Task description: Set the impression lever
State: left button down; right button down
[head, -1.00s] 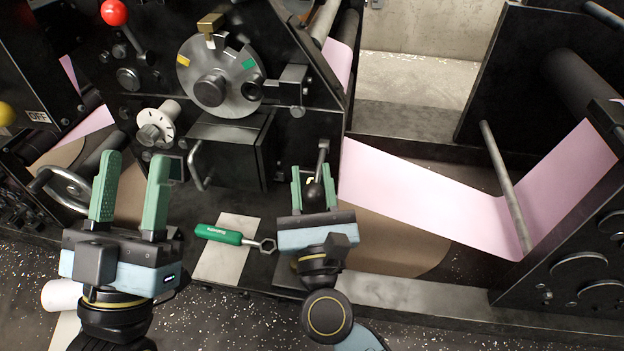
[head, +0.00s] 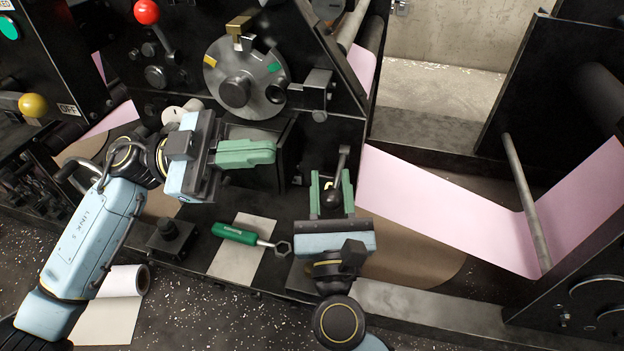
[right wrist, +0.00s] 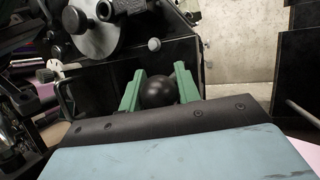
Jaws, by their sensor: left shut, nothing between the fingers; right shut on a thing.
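A metal lever with a black ball knob (head: 333,198) stands on the press's lower front. My right gripper (head: 332,184) is shut on this knob, with its green fingers on either side; the right wrist view also shows the knob (right wrist: 157,94) between them. The lever's shaft (head: 343,161) rises behind the knob; its base is hard to make out. My left gripper (head: 262,152) is shut and empty, its green fingers together and pointing right, in front of the black box below the dial. Whether it touches the box cannot be told.
A grey dial (head: 245,78) with yellow and green marks sits above my left gripper. A red-knobbed lever (head: 146,12) is at upper left. A green-handled wrench (head: 235,233) lies on a pale sheet (head: 240,262). A pink web (head: 440,205) runs at right.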

pick_arm(q)
jog(key=w+a+f+n+y, duration=0.2)
jog(key=w+a+n+y, duration=0.1)
jog(key=w+y, duration=0.1)
pick_arm(e)
jog(key=shift+a+f, duration=0.15)
jog(key=shift+f, duration=0.1)
pick_arm(q)
jog(key=s+d+f, duration=0.2)
jog(key=d+f, duration=0.3)
jog(key=d, duration=0.5)
jog(key=shift+d+f+t, duration=0.15)
jog(key=shift+f+t, duration=0.15)
jog(key=shift+s, duration=0.1)
